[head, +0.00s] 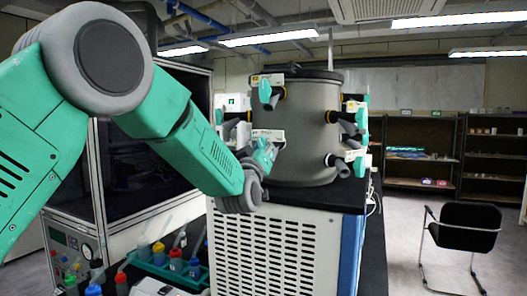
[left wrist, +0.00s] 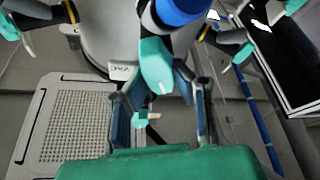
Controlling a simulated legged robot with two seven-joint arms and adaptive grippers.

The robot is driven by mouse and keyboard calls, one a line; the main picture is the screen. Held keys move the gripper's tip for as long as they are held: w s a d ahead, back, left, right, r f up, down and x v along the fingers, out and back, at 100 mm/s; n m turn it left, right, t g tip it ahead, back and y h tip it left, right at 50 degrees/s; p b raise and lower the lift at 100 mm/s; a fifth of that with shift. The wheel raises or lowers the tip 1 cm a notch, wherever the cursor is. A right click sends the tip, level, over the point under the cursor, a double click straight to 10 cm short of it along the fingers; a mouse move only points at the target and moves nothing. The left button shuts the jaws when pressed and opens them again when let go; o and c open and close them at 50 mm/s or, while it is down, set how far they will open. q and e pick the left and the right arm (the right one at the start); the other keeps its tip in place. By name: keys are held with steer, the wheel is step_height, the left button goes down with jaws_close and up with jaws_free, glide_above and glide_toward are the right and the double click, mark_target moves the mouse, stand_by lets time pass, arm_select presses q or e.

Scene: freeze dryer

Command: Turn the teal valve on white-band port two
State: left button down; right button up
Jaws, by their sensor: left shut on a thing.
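The teal valve (left wrist: 155,62) hangs from a dark port with a blue end in the left wrist view. My left gripper (left wrist: 160,88) has its two fingers on either side of the valve's lower part and is shut on it. In the head view my left gripper (head: 259,162) is at the near, lower port of the grey drum (head: 305,125), and the arm partly hides this port. My right gripper is not in view.
Other teal valves (head: 265,92) and (left wrist: 243,53) sit on neighbouring ports close around the drum. The drum stands on a white vented cabinet (head: 270,245). Bottles in a green rack (head: 175,268) stand at lower left. A black chair (head: 465,228) is at right.

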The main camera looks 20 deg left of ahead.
arm_select(q)
steer(key=shift+d+f+m+g+h+b, duration=0.1)
steer(key=shift+m+g+h+b, duration=0.4)
steer(key=shift+m+h+b, duration=2.3)
steer(key=shift+a+f+m+g+h+b, duration=0.1)
steer(key=shift+m+g+h, duration=0.55)
steer(key=shift+m, duration=4.4)
steer(key=shift+d+f+m+g+h+b, duration=0.1)
steer(key=shift+m+g+h+b, duration=0.25)
steer(key=shift+m+h+b, duration=2.45)
steer(key=m+y+p, duration=0.2)
steer(key=shift+m+p, duration=0.35)
steer(key=c, duration=1.4)
jaws_free()
steer(key=shift+c, duration=0.2)
steer(key=shift+r, duration=0.1)
